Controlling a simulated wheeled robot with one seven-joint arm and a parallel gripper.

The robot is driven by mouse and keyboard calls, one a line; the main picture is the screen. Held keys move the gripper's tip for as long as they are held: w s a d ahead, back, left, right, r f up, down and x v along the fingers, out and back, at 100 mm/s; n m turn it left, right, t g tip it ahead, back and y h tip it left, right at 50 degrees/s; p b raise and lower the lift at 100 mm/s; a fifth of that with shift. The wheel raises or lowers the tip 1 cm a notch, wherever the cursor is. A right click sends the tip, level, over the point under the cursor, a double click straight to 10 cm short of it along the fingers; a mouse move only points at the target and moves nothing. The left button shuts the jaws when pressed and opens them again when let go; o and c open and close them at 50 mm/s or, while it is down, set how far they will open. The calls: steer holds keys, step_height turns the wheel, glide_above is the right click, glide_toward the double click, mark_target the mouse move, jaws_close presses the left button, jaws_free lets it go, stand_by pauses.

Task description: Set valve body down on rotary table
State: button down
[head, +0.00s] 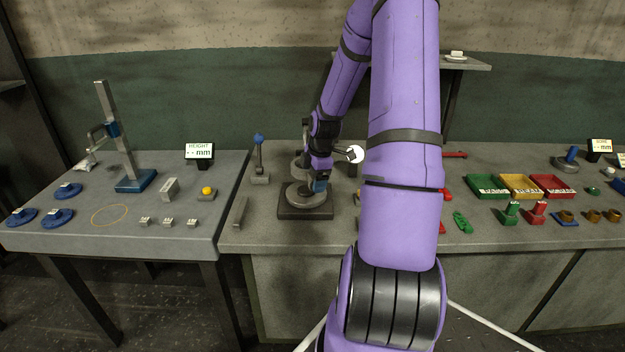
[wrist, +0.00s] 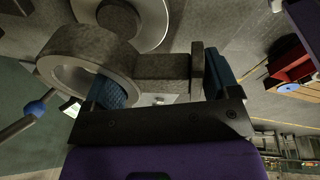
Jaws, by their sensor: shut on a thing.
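The valve body (wrist: 160,68) is a grey casting with a wide ring at one end, a short neck and a flange at the other. The rotary table (head: 300,203) is a grey round disc on a dark square base near the bench's front edge. In the head view my gripper (head: 319,182) is right over its disc. The disc also shows at the top of the wrist view (wrist: 155,12). I cannot tell whether the valve body touches it.
Green, yellow and red bins (head: 488,186) are on the right. My arm hides the bench middle. A left table holds a height gauge (head: 135,180).

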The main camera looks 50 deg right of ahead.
mark_target(312, 202)
steer(key=shift+w+d, duration=0.2)
steer(key=shift+f, duration=3.3)
steer(key=shift+f, duration=0.35)
